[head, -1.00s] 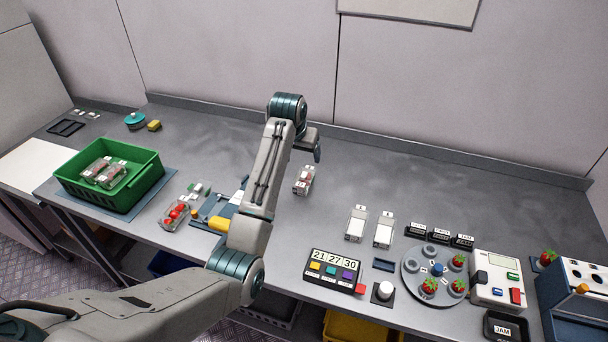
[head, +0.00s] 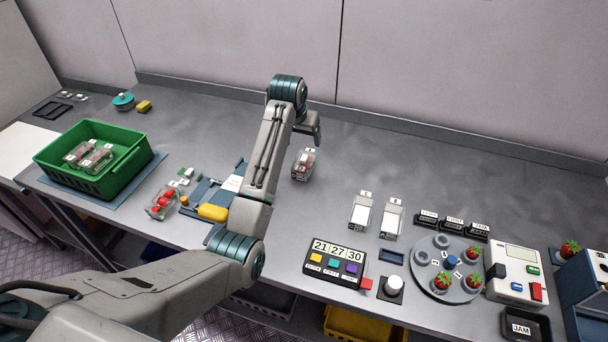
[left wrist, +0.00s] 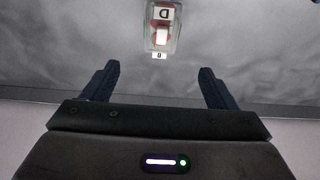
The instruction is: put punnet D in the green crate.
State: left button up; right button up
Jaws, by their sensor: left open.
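Punnet D (head: 304,164), a small clear box with red berries and a white label, stands on the grey bench right of my left forearm. In the left wrist view punnet D (left wrist: 162,28) shows its D label, beyond the fingertips and between their lines. My left gripper (left wrist: 158,82) is open and empty, apart from the punnet. In the head view the left gripper (head: 317,130) hangs above and behind the punnet. The green crate (head: 128,176) stands at the left on a blue mat and holds two labelled punnets (head: 88,156). My right gripper is not in view.
An open-topped punnet of red berries (head: 161,202) and a blue tool with a yellow part (head: 213,212) lie between the crate and my arm. Two white boxes (head: 361,212), a number panel (head: 337,262) and a round berry plate (head: 444,268) stand right. The back middle bench is clear.

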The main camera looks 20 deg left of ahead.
pick_arm(q)
jog(key=b, duration=0.3)
send_near(303, 159)
jog(key=shift+x, duration=1)
jog(key=shift+w+d+f, duration=0.15)
jog(key=shift+f, duration=0.3)
jog(key=p+x, duration=0.1)
jog(key=x, duration=0.3)
jog(key=shift+w+f, duration=0.1)
jog(key=shift+f, duration=0.05)
jog(key=shift+w+f+p, duration=0.2)
jog(key=shift+f+p, duration=0.35)
jog(key=shift+p, duration=0.15)
jog(key=p+x, duration=0.1)
jog(key=x, duration=0.2)
jog(key=shift+f, duration=0.1)
jog(key=shift+w+f, duration=0.15)
jog(key=shift+f, duration=0.3)
jog(key=c, duration=1.2)
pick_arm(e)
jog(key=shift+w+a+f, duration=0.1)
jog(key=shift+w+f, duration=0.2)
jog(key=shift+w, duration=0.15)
pick_arm(q)
jog(key=shift+r, duration=0.1)
jog(key=shift+c, duration=0.2)
